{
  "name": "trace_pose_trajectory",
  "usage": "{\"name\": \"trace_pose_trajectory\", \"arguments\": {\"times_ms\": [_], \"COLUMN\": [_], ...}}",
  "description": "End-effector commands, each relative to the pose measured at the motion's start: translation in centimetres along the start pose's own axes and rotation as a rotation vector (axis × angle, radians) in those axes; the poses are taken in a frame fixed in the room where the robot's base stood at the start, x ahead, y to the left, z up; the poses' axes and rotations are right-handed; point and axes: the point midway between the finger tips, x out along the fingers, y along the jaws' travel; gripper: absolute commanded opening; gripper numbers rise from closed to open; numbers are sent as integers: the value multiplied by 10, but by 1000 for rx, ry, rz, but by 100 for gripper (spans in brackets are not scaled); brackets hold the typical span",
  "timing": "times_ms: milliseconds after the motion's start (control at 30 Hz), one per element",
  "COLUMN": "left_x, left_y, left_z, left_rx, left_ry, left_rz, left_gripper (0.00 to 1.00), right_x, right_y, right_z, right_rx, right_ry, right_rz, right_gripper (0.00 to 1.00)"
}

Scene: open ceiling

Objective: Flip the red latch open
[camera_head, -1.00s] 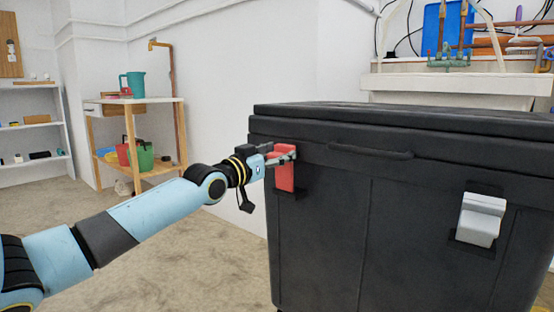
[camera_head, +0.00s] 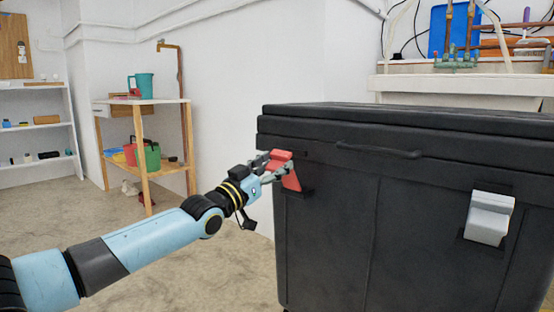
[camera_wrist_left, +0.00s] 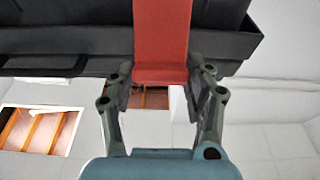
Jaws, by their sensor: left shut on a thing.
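The red latch (camera_head: 288,172) is on the front of the black chest (camera_head: 335,240), near its left corner. It tilts out from the chest, its upper end toward my left gripper (camera_head: 270,169). My left gripper is shut on the red latch, with a finger on each side of it. In the left wrist view the red latch (camera_wrist_left: 162,45) runs down between the two fingers (camera_wrist_left: 160,90). The chest lid (camera_head: 400,120) is down. My right gripper is not in view.
A grey-white latch (camera_head: 489,218) is on the right of the chest front. A dark handle (camera_head: 378,151) sits between the latches. A wooden shelf unit (camera_head: 145,150) with a teal jug (camera_head: 140,87) stands at the back left. The floor left of the chest is clear.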

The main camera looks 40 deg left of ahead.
Motion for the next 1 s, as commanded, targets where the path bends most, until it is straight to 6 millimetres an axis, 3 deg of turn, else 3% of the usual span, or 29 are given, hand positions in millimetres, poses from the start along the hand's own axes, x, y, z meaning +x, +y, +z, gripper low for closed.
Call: {"name": "trace_pose_trajectory", "arguments": {"times_ms": [100, 667, 700, 833, 1000], "left_x": [-6, -10, -10, -9, -8], "left_y": [-1, -2, -2, -1, -1], "left_z": [10, 16, 16, 14, 10], "left_rx": [0, 0, 1, 0, 0], "left_ry": [-19, -26, -25, -20, -14], "left_rz": [-5, -7, -7, -5, -4], "left_gripper": [0, 0, 54, 71, 73], "right_x": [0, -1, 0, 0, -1], "right_y": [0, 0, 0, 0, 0], "right_z": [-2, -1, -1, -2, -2], "right_rx": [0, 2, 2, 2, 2], "right_ry": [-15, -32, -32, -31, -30], "right_rz": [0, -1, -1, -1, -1], "right_gripper": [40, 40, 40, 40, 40]}}
